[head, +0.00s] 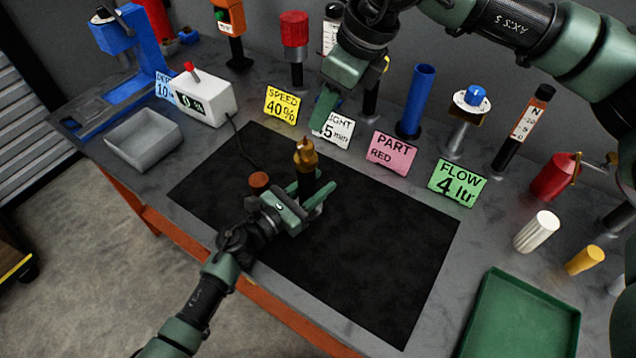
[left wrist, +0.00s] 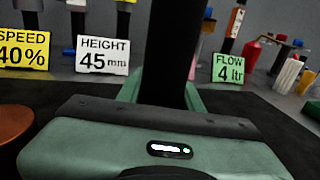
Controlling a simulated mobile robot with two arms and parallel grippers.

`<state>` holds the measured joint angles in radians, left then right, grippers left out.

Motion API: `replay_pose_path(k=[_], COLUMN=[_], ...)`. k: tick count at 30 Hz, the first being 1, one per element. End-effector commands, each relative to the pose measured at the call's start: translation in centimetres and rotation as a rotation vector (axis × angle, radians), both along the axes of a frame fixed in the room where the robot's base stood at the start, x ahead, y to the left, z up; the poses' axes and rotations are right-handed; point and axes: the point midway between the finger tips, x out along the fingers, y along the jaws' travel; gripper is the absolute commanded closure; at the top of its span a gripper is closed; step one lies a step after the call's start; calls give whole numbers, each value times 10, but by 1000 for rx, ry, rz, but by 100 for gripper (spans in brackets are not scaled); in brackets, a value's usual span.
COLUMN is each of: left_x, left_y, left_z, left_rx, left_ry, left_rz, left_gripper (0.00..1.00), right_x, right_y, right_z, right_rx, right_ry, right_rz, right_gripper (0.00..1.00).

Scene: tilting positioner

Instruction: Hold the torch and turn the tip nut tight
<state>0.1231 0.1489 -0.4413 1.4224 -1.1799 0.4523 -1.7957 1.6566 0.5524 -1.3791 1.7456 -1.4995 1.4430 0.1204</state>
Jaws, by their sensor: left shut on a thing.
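The torch (head: 307,183) stands upright over the black mat, with a dark body and a brass tip nut (head: 305,153) at its top. My left gripper (head: 313,190) is shut on the torch body, below the nut. In the left wrist view the dark torch body (left wrist: 170,55) rises between the fingers, and its top is out of frame. My right gripper (head: 328,108) hangs above and to the right of the nut in the head view, apart from it. Its fingers are seen edge-on, so their opening cannot be told.
The black mat (head: 390,240) is mostly clear; a copper-coloured disc (head: 259,180) lies left of the torch. Sign cards, including a pink one (head: 391,153), and several upright tools line the back. A grey bin (head: 143,140) is left, a green tray (head: 520,315) front right.

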Motion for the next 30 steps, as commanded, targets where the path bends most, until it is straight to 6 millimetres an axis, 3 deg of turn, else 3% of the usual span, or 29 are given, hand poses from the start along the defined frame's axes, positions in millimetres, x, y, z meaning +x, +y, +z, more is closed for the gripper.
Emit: replay_pose_path(k=[8, 11, 16, 20, 24, 30], left_x=[0, 0, 0, 0, 0, 0], left_y=[0, 0, 0, 0, 0, 0], left_z=[-1, -1, -1, -1, -1, -1], left_rx=[0, 0, 0, 0, 0, 0], left_ry=[1, 1, 1, 1, 1, 1], left_rz=[0, 0, 0, 0, 1, 1], left_gripper=[100, 100, 100, 100, 100, 100], right_x=[0, -1, -15, -42, -62, -49], right_y=[0, 0, 5, 16, 24, 10], right_z=[0, -1, -20, -44, -56, -67], right_rx=[0, 4, 105, 292, 511, 732], right_ry=[0, 5, 158, 468, 915, 1564], right_rz=[0, -3, -89, -282, -596, -1101], right_gripper=[64, 49, 49, 49, 49, 49])
